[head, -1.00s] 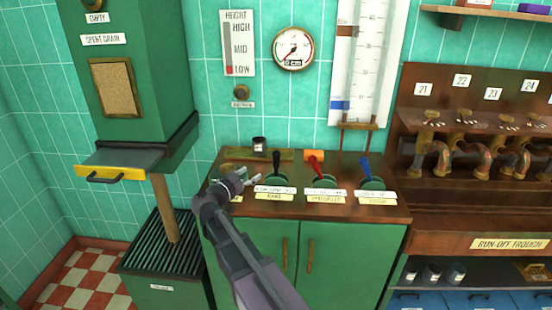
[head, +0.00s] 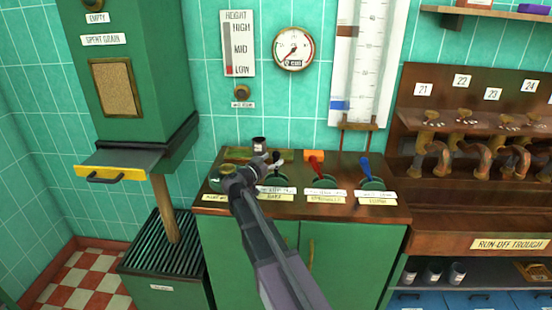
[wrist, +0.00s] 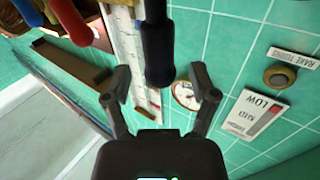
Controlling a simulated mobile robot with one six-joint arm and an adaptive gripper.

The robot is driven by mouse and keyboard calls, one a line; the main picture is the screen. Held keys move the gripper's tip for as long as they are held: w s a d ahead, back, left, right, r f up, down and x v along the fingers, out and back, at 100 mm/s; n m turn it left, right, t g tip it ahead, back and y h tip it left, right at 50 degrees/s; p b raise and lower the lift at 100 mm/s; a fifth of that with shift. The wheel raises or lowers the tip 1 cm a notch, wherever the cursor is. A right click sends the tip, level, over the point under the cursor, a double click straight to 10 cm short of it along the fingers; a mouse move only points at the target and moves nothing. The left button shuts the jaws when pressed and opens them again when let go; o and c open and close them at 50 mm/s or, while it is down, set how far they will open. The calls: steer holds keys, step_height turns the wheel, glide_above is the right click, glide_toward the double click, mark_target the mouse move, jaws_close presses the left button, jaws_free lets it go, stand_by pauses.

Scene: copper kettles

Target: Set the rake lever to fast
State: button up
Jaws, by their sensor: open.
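The rake lever (head: 277,157) is the black-handled one on the wooden counter, behind a yellow label (head: 274,197) that appears to read rake. My gripper (head: 270,166) is at this lever in the head view and partly covers it. In the wrist view my gripper (wrist: 160,75) is open, and the black handle (wrist: 158,45) stands between its two fingertips with a gap on both sides. The small print on the lever's white plate (head: 277,189) is too blurred to read.
To the right stand a red lever (head: 319,165) and a blue lever (head: 366,168); both also show at the wrist view's upper left. A height scale (head: 238,45) and a round dial (head: 294,48) are on the tiled wall.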

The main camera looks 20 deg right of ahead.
steer(key=shift+x, duration=1.1)
jaws_close()
